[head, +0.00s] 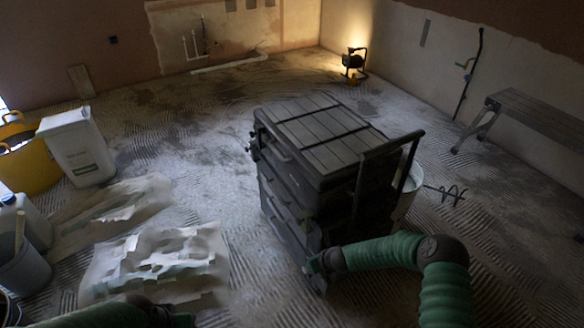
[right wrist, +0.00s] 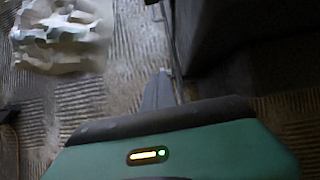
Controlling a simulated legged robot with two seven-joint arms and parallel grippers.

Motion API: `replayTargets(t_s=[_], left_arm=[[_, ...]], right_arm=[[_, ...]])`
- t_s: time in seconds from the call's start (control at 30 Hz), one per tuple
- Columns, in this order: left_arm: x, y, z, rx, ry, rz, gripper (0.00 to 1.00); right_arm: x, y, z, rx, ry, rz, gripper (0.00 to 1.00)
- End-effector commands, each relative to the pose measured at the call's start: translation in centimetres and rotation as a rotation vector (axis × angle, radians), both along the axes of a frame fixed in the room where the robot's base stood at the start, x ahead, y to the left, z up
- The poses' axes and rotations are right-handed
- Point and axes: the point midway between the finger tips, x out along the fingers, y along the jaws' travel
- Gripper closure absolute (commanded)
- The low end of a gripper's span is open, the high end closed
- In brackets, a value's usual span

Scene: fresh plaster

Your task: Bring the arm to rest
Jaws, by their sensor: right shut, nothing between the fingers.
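My right arm (head: 445,280) comes in from the lower right with a green sleeve and bends at a dark joint. Its dark gripper (head: 316,268) is beside the lower front of the grey tool chest (head: 285,185); I cannot tell whether they touch. In the right wrist view the grey fingers (right wrist: 160,92) are together and empty, with the chest's dark side (right wrist: 230,40) close to their right. Part of my left arm (head: 100,316) shows at the bottom left edge; its gripper is out of the frame.
Crumpled pale sheets (head: 158,262) lie on the ridged floor left of the chest. A white tub (head: 77,147), yellow bucket (head: 35,168) and grey bucket (head: 22,268) stand at left. A bucket (head: 408,190) is behind the chest. A bench (head: 540,120) is at right.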

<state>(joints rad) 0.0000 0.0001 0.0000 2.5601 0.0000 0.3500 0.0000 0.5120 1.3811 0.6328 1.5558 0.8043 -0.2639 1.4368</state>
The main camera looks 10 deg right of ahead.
Motion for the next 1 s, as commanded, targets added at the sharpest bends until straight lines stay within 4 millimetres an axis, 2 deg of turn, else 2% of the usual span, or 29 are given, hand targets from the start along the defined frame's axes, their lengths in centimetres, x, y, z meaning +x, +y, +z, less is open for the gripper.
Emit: replayTargets(t_s=[0.07,0.13,0.23,0.3,0.4,0.5,0.6,0.87,0.9,1.0], left_arm=[[0.0,0.0,0.0,0.000,0.000,0.000,0.57],[0.0,0.0,0.0,0.000,0.000,0.000,0.57],[0.0,0.0,0.0,0.000,0.000,0.000,0.57],[0.0,0.0,0.0,0.000,0.000,0.000,0.57],[0.0,0.0,0.0,0.000,0.000,0.000,0.57],[0.0,0.0,0.0,0.000,0.000,0.000,0.57],[0.0,0.0,0.0,0.000,0.000,0.000,0.57],[0.0,0.0,0.0,0.000,0.000,0.000,0.57],[0.0,0.0,2.2,0.000,0.001,0.000,0.57],[0.1,0.0,5.7,0.000,-0.002,0.000,0.57]], right_arm=[[-0.1,0.5,1.1,-0.037,-0.019,0.076,1.00],[-0.6,1.4,3.2,-0.126,-0.055,0.252,1.00],[-3.0,2.8,7.6,-0.337,-0.122,0.661,1.00],[-5.8,3.2,10.8,-0.506,-0.160,0.988,1.00],[-10.4,2.6,14.9,-0.719,-0.186,1.413,1.00],[-14.8,1.3,18.2,-0.874,-0.190,1.757,1.00],[-18.8,-0.1,20.7,-0.975,-0.186,2.024,1.00],[-28.1,-2.9,24.6,-1.110,-0.193,2.562,1.00],[-28.4,-3.0,26.8,-1.109,-0.194,2.585,1.00],[-28.2,-3.0,30.1,-1.103,-0.192,2.579,1.00]])
